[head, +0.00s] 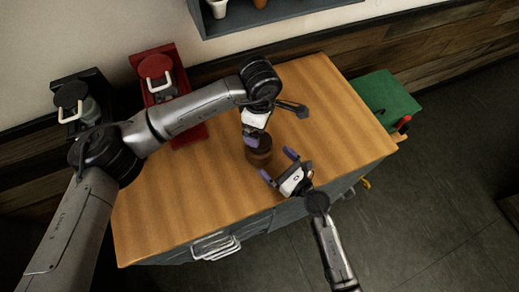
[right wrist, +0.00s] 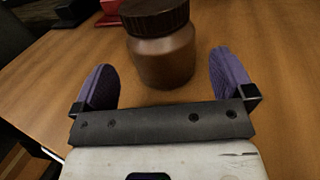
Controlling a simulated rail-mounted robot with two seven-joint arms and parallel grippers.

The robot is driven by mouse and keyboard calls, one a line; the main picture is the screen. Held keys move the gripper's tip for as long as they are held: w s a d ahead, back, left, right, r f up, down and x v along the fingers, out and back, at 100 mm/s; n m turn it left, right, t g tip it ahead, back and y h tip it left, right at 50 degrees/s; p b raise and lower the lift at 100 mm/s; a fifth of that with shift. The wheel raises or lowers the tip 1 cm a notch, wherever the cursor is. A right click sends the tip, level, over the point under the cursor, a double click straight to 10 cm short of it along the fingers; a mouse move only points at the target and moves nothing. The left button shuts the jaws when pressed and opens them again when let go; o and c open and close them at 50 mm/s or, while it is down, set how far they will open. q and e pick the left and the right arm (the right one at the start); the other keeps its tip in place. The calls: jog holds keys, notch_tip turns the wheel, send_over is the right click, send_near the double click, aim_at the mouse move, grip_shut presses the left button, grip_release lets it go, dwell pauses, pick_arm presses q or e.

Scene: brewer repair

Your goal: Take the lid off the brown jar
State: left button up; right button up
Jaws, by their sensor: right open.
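The brown jar (head: 260,159) stands upright on the wooden table, with its dark ribbed lid (right wrist: 154,14) on top. In the right wrist view the jar body (right wrist: 165,58) stands just ahead of and between my fingers. My right gripper (head: 279,165) is open and empty, low at the near right side of the jar. Its two purple fingers (right wrist: 163,80) are spread wide. My left gripper (head: 250,141) is above the jar, at its far side in the head view. Its fingers are partly hidden, and I cannot tell whether it touches the lid.
A red brewer (head: 155,66) and a black brewer (head: 71,95) stand at the back left. A green box (head: 388,98) is beyond the table's right end. The table (head: 330,120) is clear right of the jar. A shelf (head: 290,13) hangs above.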

aim_at(268, 155)
jog(key=shift+x, duration=3.3)
